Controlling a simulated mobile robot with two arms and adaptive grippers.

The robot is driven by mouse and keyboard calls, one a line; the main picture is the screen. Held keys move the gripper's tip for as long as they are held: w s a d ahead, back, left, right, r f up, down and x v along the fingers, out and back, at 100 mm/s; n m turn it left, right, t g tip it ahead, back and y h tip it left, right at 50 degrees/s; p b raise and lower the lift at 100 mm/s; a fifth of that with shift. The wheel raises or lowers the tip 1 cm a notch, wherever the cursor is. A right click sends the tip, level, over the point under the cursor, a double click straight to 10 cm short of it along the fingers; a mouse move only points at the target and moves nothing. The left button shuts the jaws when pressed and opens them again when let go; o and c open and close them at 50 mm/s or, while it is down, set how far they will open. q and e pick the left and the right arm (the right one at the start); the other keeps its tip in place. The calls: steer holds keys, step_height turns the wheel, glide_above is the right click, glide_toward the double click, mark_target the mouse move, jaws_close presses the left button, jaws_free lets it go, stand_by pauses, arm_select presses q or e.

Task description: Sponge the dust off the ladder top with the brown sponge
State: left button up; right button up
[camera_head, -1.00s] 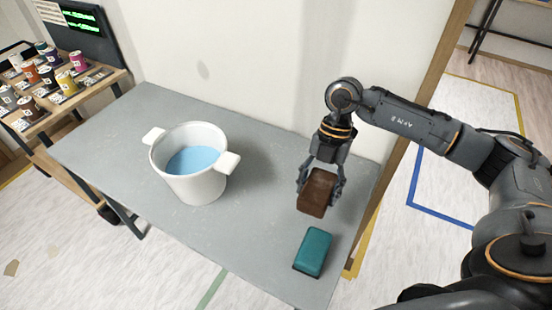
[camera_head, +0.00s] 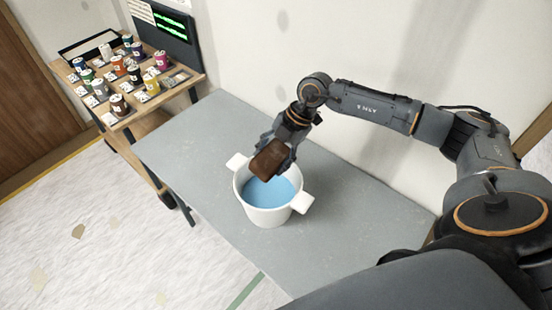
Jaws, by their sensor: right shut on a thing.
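The brown sponge (camera_head: 269,160) is a dark brown block held in my right gripper (camera_head: 274,148). My right gripper is shut on it, over the back part of a white bucket (camera_head: 268,213) with two side handles. Blue water (camera_head: 268,191) fills the bucket's lower part. The sponge appears above the water and overlaps the rim in the picture; I cannot tell whether it touches the rim. The ladder and its dusty top are not in view. My left gripper is not in view.
The bucket stands on a grey table (camera_head: 190,135) against a white wall. A wooden shelf (camera_head: 135,112) with several colored cans (camera_head: 118,66) and a dark screen (camera_head: 168,27) stand at the far left. The table left of the bucket is clear.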

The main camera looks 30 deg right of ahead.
steer(key=shift+w+a+r, duration=0.15)
steer(key=shift+w+a, duration=0.05)
steer(key=shift+w, duration=0.2)
steer(key=shift+s+f+b, duration=0.25)
steer(key=shift+f+b, duration=0.65)
steer(key=shift+f, duration=0.1)
step_height(320, 180, down, 12)
steer(key=b, duration=0.8)
steer(key=shift+w+f, duration=0.1)
steer(key=shift+f, duration=0.1)
steer(key=shift+f, duration=1.35)
steer(key=shift+a+r, duration=0.1)
steer(key=shift+a, duration=1.2)
